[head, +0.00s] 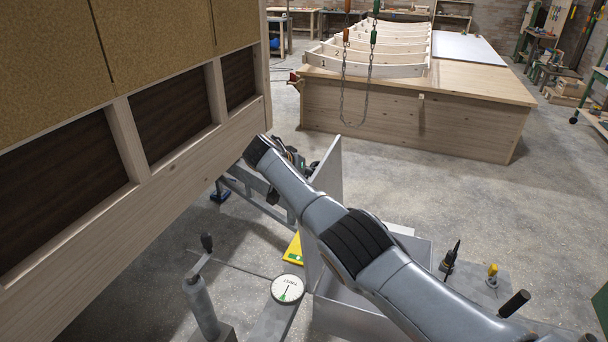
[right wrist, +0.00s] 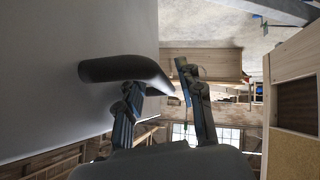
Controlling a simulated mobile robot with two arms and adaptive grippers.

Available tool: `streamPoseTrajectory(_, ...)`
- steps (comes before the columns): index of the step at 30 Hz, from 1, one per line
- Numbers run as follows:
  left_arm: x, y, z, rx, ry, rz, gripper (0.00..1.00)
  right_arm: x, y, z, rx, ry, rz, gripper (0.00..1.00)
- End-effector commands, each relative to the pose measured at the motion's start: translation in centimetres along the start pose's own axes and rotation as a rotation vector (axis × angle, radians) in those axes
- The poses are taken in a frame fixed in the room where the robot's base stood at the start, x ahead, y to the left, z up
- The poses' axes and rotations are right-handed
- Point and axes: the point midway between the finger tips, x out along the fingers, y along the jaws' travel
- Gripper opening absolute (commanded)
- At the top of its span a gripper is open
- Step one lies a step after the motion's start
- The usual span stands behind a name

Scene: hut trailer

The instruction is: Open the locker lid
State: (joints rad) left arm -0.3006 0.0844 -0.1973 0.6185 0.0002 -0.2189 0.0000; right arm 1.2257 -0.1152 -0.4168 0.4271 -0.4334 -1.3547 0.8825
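The locker (head: 350,318) is a grey metal box low in the middle of the head view, partly covered by my right arm. Its lid (head: 325,188) stands up steeply on the left side of the box, and the box's inside shows. In the right wrist view the grey lid (right wrist: 60,110) fills the left side and carries a dark curved handle (right wrist: 115,68). My right gripper (right wrist: 162,90) is open at the handle, its fingers spread. The handle's end lies between them, and one fingertip is hidden by it. In the head view the right gripper (head: 290,160) is beside the lid. My left gripper is out of view.
The wooden hut wall (head: 140,170) rises close on the left. A dial (head: 287,288) and a crank post (head: 202,300) stand left of the locker. A large wooden bench (head: 410,120) is behind, with a chain (head: 344,90) hanging before it. Floor is clear between.

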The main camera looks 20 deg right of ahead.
Motion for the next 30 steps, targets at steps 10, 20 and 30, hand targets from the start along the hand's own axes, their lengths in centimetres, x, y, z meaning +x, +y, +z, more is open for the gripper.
streamPoseTrajectory(10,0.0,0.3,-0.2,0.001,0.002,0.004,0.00,-3.0,-0.1,0.1,0.000,0.002,-0.004,0.37)
streamPoseTrajectory(20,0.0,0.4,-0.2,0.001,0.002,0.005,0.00,-9.7,-0.1,0.0,0.000,0.001,-0.003,0.37)
streamPoseTrajectory(30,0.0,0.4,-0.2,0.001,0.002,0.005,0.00,-11.9,0.0,0.0,0.000,0.000,0.001,0.37)
